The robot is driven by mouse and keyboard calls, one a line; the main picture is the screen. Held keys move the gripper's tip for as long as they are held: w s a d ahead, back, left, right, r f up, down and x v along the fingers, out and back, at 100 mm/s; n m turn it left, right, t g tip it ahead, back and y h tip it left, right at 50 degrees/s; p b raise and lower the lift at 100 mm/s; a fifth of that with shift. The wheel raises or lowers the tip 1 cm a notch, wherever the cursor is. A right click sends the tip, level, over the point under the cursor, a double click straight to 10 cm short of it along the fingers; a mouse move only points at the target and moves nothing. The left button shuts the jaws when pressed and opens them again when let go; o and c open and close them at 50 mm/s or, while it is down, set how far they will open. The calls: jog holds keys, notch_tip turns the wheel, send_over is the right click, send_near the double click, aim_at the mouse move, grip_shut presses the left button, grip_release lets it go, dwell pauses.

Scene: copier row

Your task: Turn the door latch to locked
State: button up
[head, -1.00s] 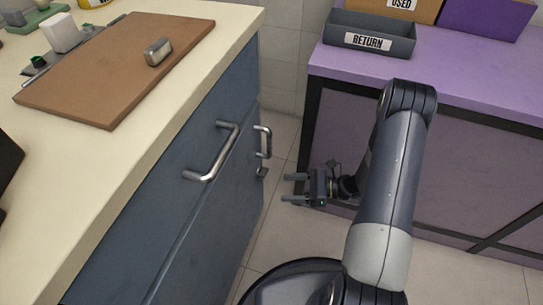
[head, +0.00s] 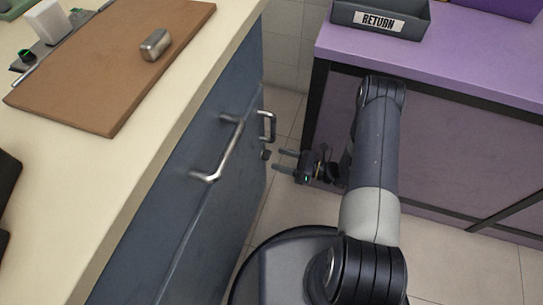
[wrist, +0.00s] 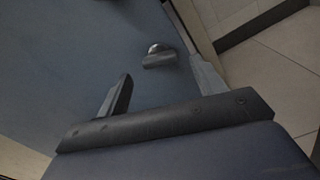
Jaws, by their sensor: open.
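The door latch (head: 265,154) is a small dark piece on the blue cabinet front, just below the far metal handle (head: 267,126). In the wrist view the latch (wrist: 159,59) shows as a short dark lever on a round metal base, lying roughly crosswise between and beyond the fingertips. My gripper (head: 279,160) is open and empty, its fingers pointing left at the latch with a small gap. In the wrist view its two fingers (wrist: 161,72) stand either side of the latch. I cannot see any contact or locked mark.
A larger bar handle (head: 220,152) sticks out from the nearer blue cabinet front (head: 190,225). The cream counter (head: 150,165) carries a brown board (head: 110,75) with a metal block (head: 155,45). Floor shows between.

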jog(key=shift+x, duration=2.1)
jog(key=shift+c, duration=0.5)
jog(key=c, duration=0.9)
jog(key=shift+n+b, duration=1.65)
jog(key=shift+n, duration=0.05)
jog(key=o, duration=1)
